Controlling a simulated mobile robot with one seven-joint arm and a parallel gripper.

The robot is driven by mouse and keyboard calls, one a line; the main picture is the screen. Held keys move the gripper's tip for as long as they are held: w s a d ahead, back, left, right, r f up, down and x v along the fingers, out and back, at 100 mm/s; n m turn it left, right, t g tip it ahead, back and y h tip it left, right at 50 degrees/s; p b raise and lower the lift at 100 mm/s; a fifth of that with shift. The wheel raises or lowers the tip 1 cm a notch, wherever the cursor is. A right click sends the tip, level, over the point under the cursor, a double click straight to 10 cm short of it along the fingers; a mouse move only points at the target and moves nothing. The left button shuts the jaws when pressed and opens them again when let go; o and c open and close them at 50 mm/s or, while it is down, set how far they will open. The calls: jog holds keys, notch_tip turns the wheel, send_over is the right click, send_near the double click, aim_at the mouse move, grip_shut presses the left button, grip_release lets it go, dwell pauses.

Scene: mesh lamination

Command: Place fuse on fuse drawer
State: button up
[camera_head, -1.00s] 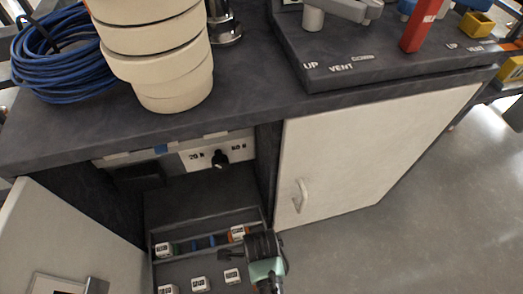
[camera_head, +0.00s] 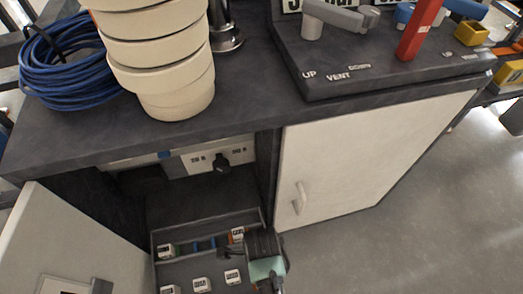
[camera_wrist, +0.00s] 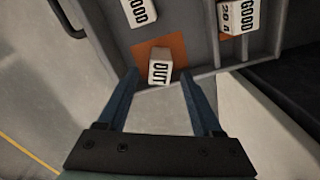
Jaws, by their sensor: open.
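The fuse drawer (camera_head: 205,265) is pulled out below the counter and holds several white block-shaped fuses. In the wrist view, a fuse marked OUT (camera_wrist: 160,67) sits on an orange patch of the drawer's grey floor (camera_wrist: 196,45). A fuse marked GOOD (camera_wrist: 139,12) lies farther in, and a fuse marked 20 A GOOD (camera_wrist: 238,15) is in a divided slot to the right. My gripper (camera_wrist: 160,76) is open, with its two blue fingers apart on either side of the OUT fuse and nothing held. Contact between fingers and fuse cannot be told.
An open cabinet door (camera_head: 45,245) stands at the left, and a closed white door (camera_head: 370,150) at the right. The dark countertop (camera_head: 255,95) overhangs the drawer. A panel with a black knob (camera_head: 221,162) is above it. Grey floor (camera_head: 430,220) is free at right.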

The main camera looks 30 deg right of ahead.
notch_tip(320, 180, up, 9)
jog(key=p, duration=0.3)
jog(key=shift+s+f, duration=0.1)
dwell(0.4)
